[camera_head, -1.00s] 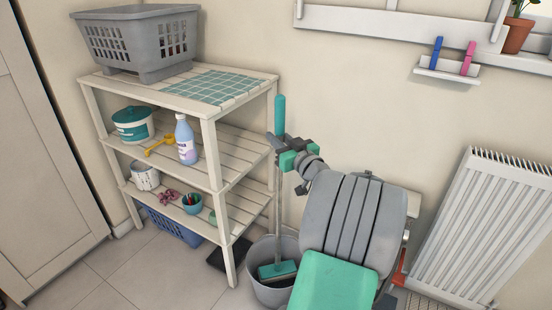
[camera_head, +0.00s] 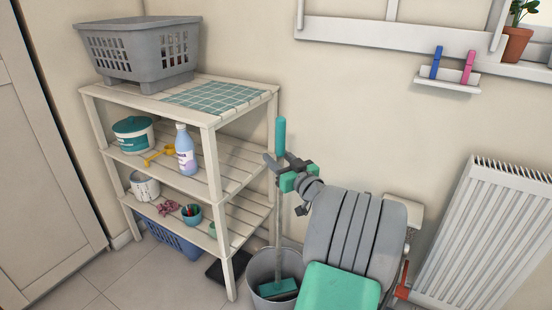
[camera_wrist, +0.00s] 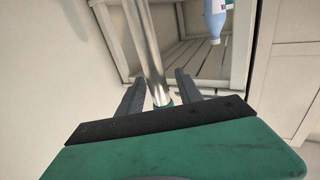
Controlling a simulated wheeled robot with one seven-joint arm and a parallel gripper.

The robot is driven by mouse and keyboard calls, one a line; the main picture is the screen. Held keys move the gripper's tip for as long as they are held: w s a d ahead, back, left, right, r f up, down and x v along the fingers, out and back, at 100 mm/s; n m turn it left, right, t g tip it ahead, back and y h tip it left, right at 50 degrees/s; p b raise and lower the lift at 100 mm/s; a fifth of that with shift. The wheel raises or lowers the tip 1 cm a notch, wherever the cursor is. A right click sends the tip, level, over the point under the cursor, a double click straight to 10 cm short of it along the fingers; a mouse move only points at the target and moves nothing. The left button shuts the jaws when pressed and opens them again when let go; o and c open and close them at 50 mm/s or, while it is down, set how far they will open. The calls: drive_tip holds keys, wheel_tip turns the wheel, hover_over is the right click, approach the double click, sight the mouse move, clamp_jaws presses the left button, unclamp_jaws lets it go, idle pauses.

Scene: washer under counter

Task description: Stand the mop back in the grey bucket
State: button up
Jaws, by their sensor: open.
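The mop has a teal grip (camera_head: 280,136), a thin grey pole (camera_head: 278,220) and a teal head (camera_head: 278,289). It stands nearly upright with its head inside the grey bucket (camera_head: 262,262), on the floor right of the shelf. My gripper (camera_head: 278,162) is open at the upper pole, just below the teal grip. In the wrist view my gripper (camera_wrist: 160,90) has its fingers apart on either side of the silver pole (camera_wrist: 143,45). My arm hides the bucket's right side.
A slatted shelf (camera_head: 222,175) stands left of the bucket, with a laundry basket (camera_head: 145,48), a bottle (camera_head: 185,152) and a tub (camera_head: 133,133). A radiator (camera_head: 480,235) is at the right. Bare floor (camera_head: 130,280) lies front left.

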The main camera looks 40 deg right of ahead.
drive_tip(key=shift+r+p, duration=0.35)
drive_tip(key=shift+p, duration=0.05)
drive_tip(key=s+a, duration=0.2)
drive_tip(key=s, duration=1)
drive_tip(key=w+a+f+n+g+y, duration=0.1)
drive_tip(key=w+a+f+g+y, duration=0.2)
drive_tip(key=a, duration=0.5)
drive_tip(key=w+a+f+n+g+y, duration=0.1)
drive_tip(key=w+a+f+n+g, duration=0.15)
drive_tip(key=a+f, duration=0.35)
drive_tip(key=w+a+f+g+y, duration=0.2)
drive_tip(key=a+f+g, duration=0.1)
drive_tip(key=a, duration=0.6)
drive_tip(key=s+a+f+m+g+h, duration=0.2)
drive_tip(key=s+a+g, duration=0.5)
drive_tip(key=s, duration=0.8)
drive_tip(key=a+f+h, duration=0.1)
drive_tip(key=a, duration=0.2)
drive_tip(key=shift+s+a+f+g+p, duration=0.15)
drive_tip(key=shift+s+a+g+p, duration=0.15)
drive_tip(key=shift+s+g+p, duration=0.1)
